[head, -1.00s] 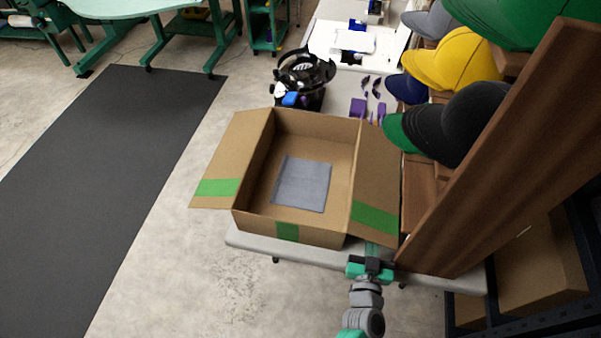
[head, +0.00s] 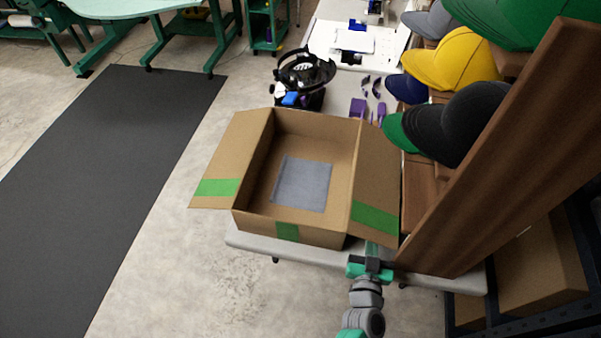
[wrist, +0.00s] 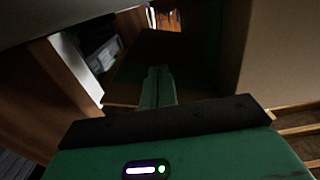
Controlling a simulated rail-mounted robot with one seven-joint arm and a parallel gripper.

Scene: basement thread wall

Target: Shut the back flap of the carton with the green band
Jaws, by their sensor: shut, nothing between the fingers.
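The carton (head: 256,217) with the green band stands on the light table, open at the top. One flap (head: 232,160) is folded out to the left, and another flap (head: 375,185) is folded out to the right; both carry green tape. A flat grey folded item (head: 301,184) lies on the carton's floor. My gripper (head: 372,252) is at the table's near edge, just below the right flap's near corner. In the wrist view my gripper's fingers (wrist: 158,86) are together and empty, in a dark space. I cannot tell whether my gripper touches the carton.
A brown wooden board (head: 500,150) with several caps, including a yellow cap (head: 452,59), rises close on the right. A black headgear-like object (head: 303,72) and small purple items (head: 358,108) are behind the carton. Open floor (head: 185,275) lies to the left.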

